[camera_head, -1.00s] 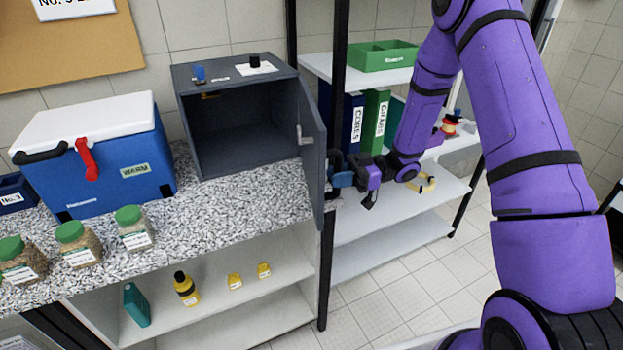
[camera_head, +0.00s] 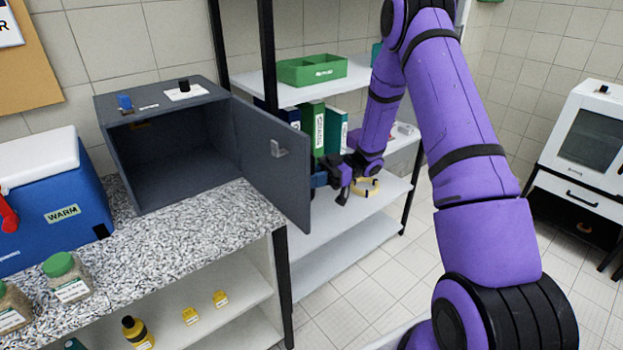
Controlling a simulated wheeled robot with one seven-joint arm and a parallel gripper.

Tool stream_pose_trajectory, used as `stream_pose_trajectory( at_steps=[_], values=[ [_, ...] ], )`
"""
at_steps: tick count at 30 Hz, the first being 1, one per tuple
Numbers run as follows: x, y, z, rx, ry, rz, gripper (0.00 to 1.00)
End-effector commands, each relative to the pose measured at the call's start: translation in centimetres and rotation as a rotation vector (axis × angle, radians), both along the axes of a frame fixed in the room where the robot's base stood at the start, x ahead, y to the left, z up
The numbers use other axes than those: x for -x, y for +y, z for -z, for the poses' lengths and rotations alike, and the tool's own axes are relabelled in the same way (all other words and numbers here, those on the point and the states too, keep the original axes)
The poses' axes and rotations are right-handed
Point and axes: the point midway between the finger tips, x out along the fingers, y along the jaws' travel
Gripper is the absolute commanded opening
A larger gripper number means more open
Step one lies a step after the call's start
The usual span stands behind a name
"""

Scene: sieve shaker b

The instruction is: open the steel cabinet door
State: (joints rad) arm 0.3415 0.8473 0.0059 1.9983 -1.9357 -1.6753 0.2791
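The grey steel cabinet (camera_head: 165,158) stands on the speckled counter, its dark inside in plain view. Its door (camera_head: 270,160) is hinged on the right side and stands wide open, swung out to the right past the counter's edge.
A blue cooler (camera_head: 55,215) and jars (camera_head: 68,278) stand left on the speckled counter (camera_head: 190,235). A shelf rack with a green tray (camera_head: 312,70) and binders (camera_head: 312,128) is behind my arm. A white cabinet (camera_head: 590,140) stands far right. Tiled floor between is clear.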

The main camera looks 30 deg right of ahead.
Motion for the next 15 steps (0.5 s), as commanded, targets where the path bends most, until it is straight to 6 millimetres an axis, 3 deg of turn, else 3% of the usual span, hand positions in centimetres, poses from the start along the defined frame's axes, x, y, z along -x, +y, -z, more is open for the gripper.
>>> stream_pose_trajectory(
  at_steps=[3,4,6,15],
  values=[
    [-0.17,0.08,-0.09,0.0,-0.003,0.002,0.0],
    [-0.18,0.09,-0.09,0.0,-0.004,0.002,0.3],
    [-0.16,0.09,-0.09,0.0,-0.003,0.002,0.46],
    [-0.09,-0.04,-0.04,0.0,-0.002,0.001,0.47]
  ],
)
